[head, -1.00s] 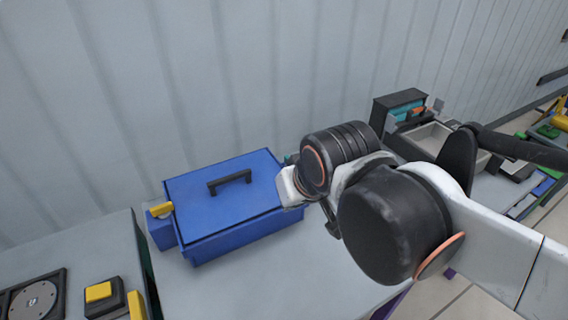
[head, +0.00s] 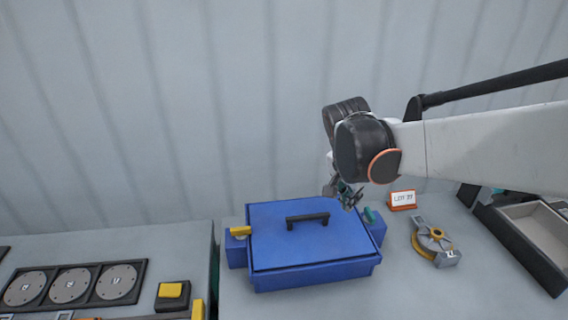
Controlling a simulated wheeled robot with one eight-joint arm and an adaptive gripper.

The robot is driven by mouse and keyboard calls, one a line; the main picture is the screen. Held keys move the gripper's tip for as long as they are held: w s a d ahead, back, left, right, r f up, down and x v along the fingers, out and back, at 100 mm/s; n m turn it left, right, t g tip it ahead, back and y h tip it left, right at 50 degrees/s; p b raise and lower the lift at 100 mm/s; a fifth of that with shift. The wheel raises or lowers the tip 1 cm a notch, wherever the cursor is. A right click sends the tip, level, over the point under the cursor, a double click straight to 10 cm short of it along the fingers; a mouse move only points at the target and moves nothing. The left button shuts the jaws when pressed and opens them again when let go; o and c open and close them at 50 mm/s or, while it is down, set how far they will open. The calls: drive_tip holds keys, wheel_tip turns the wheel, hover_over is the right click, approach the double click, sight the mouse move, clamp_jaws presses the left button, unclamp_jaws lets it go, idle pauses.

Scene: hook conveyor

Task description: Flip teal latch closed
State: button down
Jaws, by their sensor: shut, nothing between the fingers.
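The blue box (head: 310,270) stands on the grey table with its blue lid (head: 290,245) down and a black handle (head: 307,220) on top. The small teal latch (head: 369,215) sits on the block at the box's right side and tilts upward. A yellow latch (head: 240,231) lies on the block at the left side. My gripper (head: 350,204) is above the lid's back right corner, just left of the teal latch and apart from it in the picture. Its fingers are shut and empty. They are small and partly in shadow.
An orange sign reading LOT 77 (head: 402,199) and a grey and yellow round device (head: 433,243) stand right of the box. A grey tray (head: 535,235) is farther right. A panel of round discs (head: 72,286) and a yellow button (head: 171,291) are on the left table.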

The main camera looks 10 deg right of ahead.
drive_tip(key=w+f+m+g+h+p, duration=0.1)
drive_tip(key=w+f+m+g, duration=0.1)
drive_tip(key=w+f+m, duration=0.3)
drive_tip(key=w+m, duration=0.1)
drive_tip(key=w, duration=0.2)
drive_tip(key=shift+f+h+p, duration=0.3)
drive_tip(key=shift+h+p, duration=0.1)
drive_tip(key=shift+f, duration=0.1)
drive_tip(key=b, duration=0.3)
approach(358, 224)
wheel_tip(358, 224, down, 6)
drive_tip(key=shift+w+a+r, duration=0.1)
drive_tip(key=shift+a+r, duration=0.05)
drive_tip(key=shift+r, duration=0.05)
drive_tip(key=d, duration=0.3)
drive_tip(key=shift+d+r, duration=0.1)
drive_tip(key=shift+d, duration=0.4)
